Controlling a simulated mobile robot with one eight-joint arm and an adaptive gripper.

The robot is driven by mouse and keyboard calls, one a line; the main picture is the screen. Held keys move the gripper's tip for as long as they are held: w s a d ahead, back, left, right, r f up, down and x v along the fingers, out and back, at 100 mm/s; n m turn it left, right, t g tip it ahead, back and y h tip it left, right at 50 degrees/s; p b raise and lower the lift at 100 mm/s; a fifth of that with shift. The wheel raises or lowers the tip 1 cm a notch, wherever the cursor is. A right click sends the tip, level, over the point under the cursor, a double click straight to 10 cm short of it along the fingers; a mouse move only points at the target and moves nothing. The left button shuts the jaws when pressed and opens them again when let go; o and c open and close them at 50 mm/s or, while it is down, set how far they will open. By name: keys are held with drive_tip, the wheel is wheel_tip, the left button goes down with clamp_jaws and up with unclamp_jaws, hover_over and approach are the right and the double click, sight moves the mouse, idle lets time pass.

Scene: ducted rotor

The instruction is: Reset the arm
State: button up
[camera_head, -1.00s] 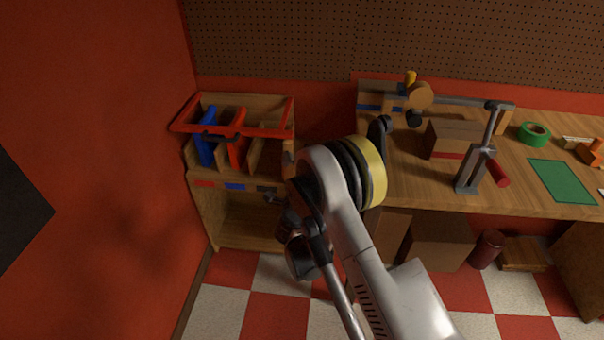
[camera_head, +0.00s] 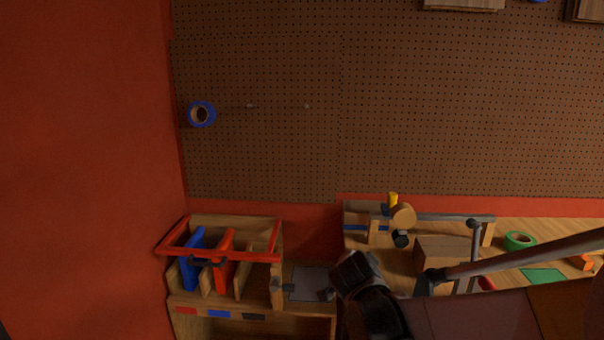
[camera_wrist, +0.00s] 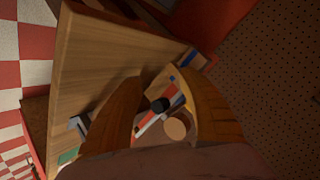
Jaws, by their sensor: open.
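My gripper (camera_wrist: 160,74) shows in the wrist view as two broad brown fingers set apart, with nothing held between them. Beyond the gap lie the workbench and a fixture with a round wooden disc (camera_wrist: 176,127), a black knob (camera_wrist: 160,105) and a yellow piece. In the head view my arm crosses the lower right, in front of the workbench. I cannot make out the gripper clearly there.
A wooden rack (camera_head: 233,226) with a red frame stands at the lower left. The bench holds the disc fixture (camera_head: 403,216), a wooden block (camera_head: 442,250), green tape (camera_head: 519,240) and a green mat (camera_head: 543,275). Blue tape (camera_head: 201,114) hangs on the pegboard (camera_head: 290,60).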

drive_tip(key=s+d+n+g+y, duration=0.1)
drive_tip(key=s+n, duration=0.4)
drive_tip(key=s, duration=0.9)
drive_tip(key=s+d+n+g+y, duration=0.1)
drive_tip(key=s+n, duration=0.4)
drive_tip(key=s, duration=0.9)
drive_tip(key=d+g, duration=0.1)
drive_tip(key=d, duration=0.1)
drive_tip(key=shift+s+d+r+n+g+y, duration=0.2)
drive_tip(key=shift+d+r+n+g+y, duration=0.1)
drive_tip(key=shift+d+r+n+y, duration=0.1)
